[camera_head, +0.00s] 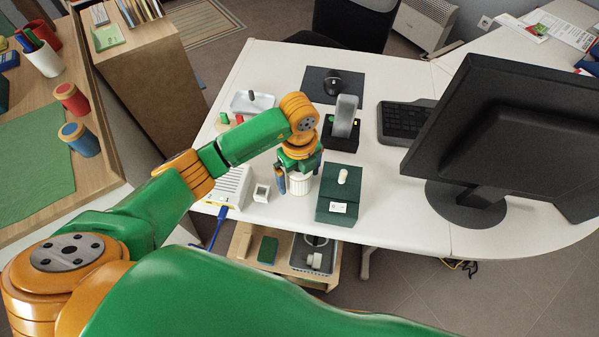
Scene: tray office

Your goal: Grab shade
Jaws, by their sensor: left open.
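A white ribbed, cup-like piece (300,184), which looks like the shade, stands near the front edge of the white desk (400,212). My left gripper (299,172) points down right over it, fingers apart, one on each side of its upper part. The gripper and wrist hide its top, and I cannot tell whether the fingers touch it. My right gripper is not in view.
A dark green box (338,198) with a pale knob stands close on the right. A small white square cup (262,192) and a white vented device (230,186) are on the left. A grey upright piece (345,115) stands behind. A monitor (500,130) fills the right.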

